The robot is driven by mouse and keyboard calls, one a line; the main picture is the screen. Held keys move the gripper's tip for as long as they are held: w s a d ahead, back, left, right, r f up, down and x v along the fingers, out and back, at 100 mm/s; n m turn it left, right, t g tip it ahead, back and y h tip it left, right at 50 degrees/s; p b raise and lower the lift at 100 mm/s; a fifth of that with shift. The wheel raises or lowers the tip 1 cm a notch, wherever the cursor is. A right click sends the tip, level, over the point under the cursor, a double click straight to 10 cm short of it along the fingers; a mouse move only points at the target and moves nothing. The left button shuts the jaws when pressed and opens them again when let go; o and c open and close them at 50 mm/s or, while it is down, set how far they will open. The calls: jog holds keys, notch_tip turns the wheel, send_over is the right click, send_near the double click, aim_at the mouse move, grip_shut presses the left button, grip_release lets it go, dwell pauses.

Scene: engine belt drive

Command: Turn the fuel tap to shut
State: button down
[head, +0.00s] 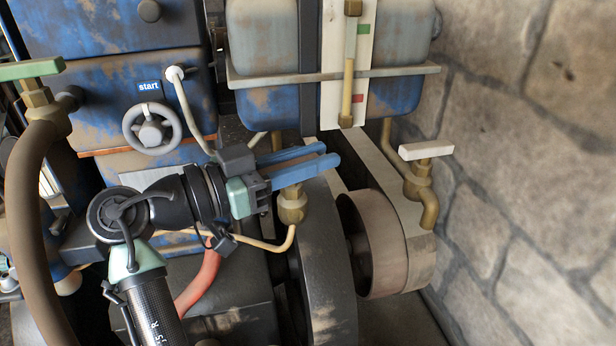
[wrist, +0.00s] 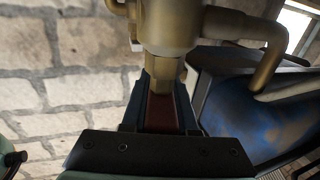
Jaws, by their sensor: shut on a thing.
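The fuel tap (head: 291,206) has a brass body below the blue tank, with a thin brass pipe curving from it to the left. My gripper (head: 325,155) reaches in from the left, its blue fingers lying over the top of the tap. In the wrist view the brass tap body (wrist: 172,28) stands just ahead of the fingertips. A dark red handle (wrist: 162,112) lies lengthwise between the fingers of my gripper (wrist: 167,84), which is shut on it. In the head view the fingers hide the handle.
A white-handled tap (head: 426,150) is at right by the stone wall (head: 510,190); a green-handled tap (head: 30,70) is at left. The blue tank (head: 272,40) with its gauge hangs above. A flywheel (head: 328,260) and pulley (head: 378,245) stand below. A handwheel (head: 151,132) is left.

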aim_at(259, 170)
jog(key=shift+s+d+m+g+h+b, duration=0.15)
jog(key=shift+m+g+h+b, duration=0.3)
jog(key=shift+m+g, duration=0.5)
jog(key=shift+s+a+m+g+h+b, duration=0.15)
jog(key=shift+m+g+h+b, duration=0.3)
jog(key=shift+g, duration=0.8)
jog(key=shift+s+d+m+g, duration=0.15)
jog(key=shift+m+g, duration=0.15)
jog(key=c, duration=0.7)
grip_release()
jog(key=a, duration=0.4)
jog(key=s+a, duration=0.1)
jog(key=a, duration=0.3)
jog(key=s+a, duration=0.1)
jog(key=a, duration=0.3)
jog(key=shift+s+a, duration=0.15)
jog(key=shift+a, duration=0.25)
